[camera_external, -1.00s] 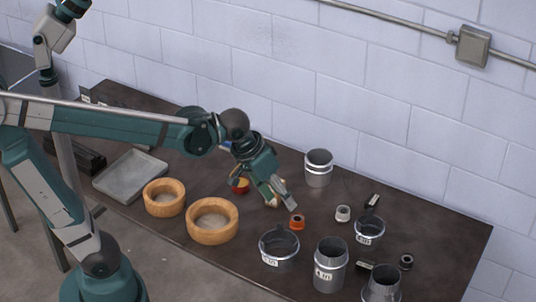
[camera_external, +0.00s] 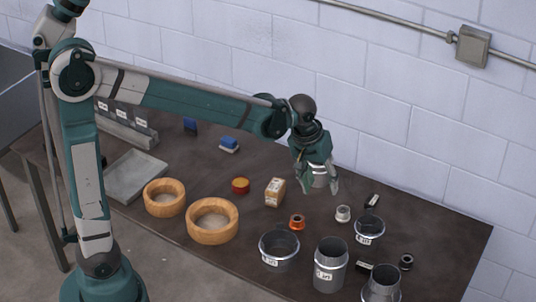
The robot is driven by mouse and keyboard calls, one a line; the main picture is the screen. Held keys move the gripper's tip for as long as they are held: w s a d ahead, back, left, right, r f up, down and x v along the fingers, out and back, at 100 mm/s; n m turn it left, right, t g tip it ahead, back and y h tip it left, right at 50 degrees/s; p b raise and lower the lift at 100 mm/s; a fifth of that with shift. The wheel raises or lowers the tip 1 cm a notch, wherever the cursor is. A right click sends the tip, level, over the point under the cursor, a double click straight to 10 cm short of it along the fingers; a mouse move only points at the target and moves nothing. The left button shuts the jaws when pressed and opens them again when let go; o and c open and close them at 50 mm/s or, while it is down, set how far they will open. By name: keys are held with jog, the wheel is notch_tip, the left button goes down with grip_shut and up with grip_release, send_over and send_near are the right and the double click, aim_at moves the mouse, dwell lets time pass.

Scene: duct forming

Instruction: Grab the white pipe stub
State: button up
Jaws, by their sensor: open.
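The white pipe stub (camera_external: 343,214) is a small, short pale ring standing on the dark table, right of the orange ring and left of a metal pan. My gripper (camera_external: 318,190) is open and empty.
An orange ring (camera_external: 297,222) and a cardboard box (camera_external: 275,192) lie left of the stub. A metal pan (camera_external: 369,232) with a raised handle stands close on its right. A larger pan (camera_external: 279,247) and a metal can (camera_external: 331,265) stand in front.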

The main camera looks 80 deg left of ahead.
jog(key=w+a+f+n+g, duration=0.1)
jog(key=w+a+f+n, duration=0.2)
jog(key=w+a+f, duration=0.5)
jog(key=n+g, duration=0.2)
jog(key=n, duration=0.2)
send_over(344, 210)
jog(key=shift+h, duration=0.3)
jog(key=f, duration=1.2)
jog(key=shift+s+d, duration=0.15)
jog(key=shift+s, duration=0.1)
jog(key=shift+w+a+f, duration=0.1)
jog(key=shift+a+f, duration=0.15)
jog(key=shift+f, duration=0.2)
jog(key=shift+f+b, duration=0.3)
jog(key=shift+f, duration=1)
jog(key=shift+d+f, duration=0.2)
jog(key=shift+f, duration=2.4)
jog(key=shift+c, duration=0.7)
